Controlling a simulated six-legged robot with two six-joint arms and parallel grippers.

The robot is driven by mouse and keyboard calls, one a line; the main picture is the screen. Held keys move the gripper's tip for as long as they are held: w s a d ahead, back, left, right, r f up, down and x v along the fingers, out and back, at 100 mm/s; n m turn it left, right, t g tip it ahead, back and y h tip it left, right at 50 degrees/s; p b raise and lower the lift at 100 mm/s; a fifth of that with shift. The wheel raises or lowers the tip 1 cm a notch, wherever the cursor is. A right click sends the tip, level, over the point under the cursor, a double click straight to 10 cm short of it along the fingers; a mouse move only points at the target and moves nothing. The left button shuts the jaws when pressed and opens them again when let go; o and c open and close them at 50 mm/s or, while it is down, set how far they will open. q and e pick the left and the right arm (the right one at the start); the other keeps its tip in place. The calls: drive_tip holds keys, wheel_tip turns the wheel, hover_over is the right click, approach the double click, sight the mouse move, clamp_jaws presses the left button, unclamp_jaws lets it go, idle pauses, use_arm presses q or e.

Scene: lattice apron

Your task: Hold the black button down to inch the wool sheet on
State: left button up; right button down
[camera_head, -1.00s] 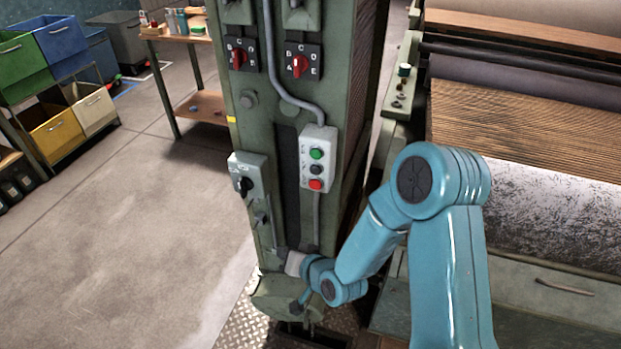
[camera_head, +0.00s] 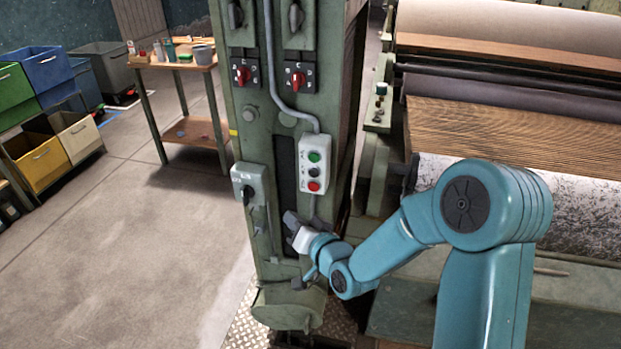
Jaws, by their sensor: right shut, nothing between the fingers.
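The black button (camera_head: 314,172) sits between a green button (camera_head: 314,157) above and a red button (camera_head: 314,186) below, on a pale control box (camera_head: 325,163) fixed to the green machine column. My right gripper (camera_head: 290,219) is shut and empty. It shows below and a little left of the box, apart from the buttons. The wool sheet (camera_head: 590,213) is a mottled white and grey layer on the machine at the right, partly hidden behind my right arm. My left gripper is not in view.
Red rotary switches (camera_head: 242,76) sit higher on the column. A grey switch box (camera_head: 249,185) juts out left of the control box. A conduit runs down to the control box. Open floor (camera_head: 130,240) lies to the left, with a small table (camera_head: 190,130) and coloured bins behind.

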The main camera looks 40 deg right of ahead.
sight(314, 173)
drive_tip(key=shift+s+d+r+t+h, duration=0.15)
drive_tip(key=shift+d+r+t+h, duration=0.15)
drive_tip(key=shift+d+r, duration=0.9)
drive_tip(key=shift+w+d+p, duration=0.5)
drive_tip(key=shift+w+d, duration=0.95)
drive_tip(key=shift+d, duration=0.2)
drive_tip(key=shift+w+d+p, duration=0.45)
drive_tip(key=shift+w+d, duration=0.95)
drive_tip(key=shift+d, duration=0.25)
